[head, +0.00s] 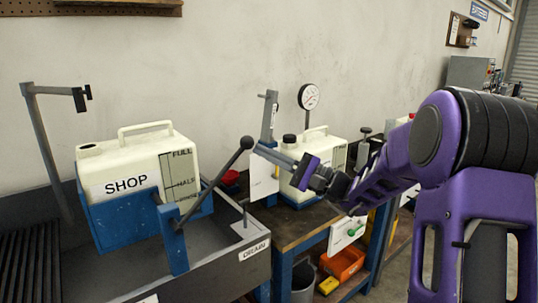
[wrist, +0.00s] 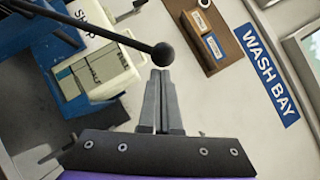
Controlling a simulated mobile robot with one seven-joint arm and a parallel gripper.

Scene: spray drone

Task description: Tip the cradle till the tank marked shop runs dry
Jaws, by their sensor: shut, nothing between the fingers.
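The cream tank marked SHOP (head: 118,186) sits in a blue cradle (head: 122,222) over a grey basin (head: 225,262). Its side gauge (head: 180,172) reads FULL and HALF; I cannot tell the liquid level. A dark lever (head: 212,185) rises from the cradle's front to a black ball knob (head: 246,143). My gripper (head: 258,149) is shut and empty, its fingertips right by the knob. In the wrist view the knob (wrist: 163,55) lies just past the closed fingertips (wrist: 161,74); I cannot tell whether they touch. The SHOP tank (wrist: 105,62) shows at left there.
A grey post with an arm (head: 45,140) stands behind the basin's left. A second cream tank (head: 325,158) and a dial gauge (head: 308,96) are on the bench to the right. An orange bin (head: 343,264) sits below.

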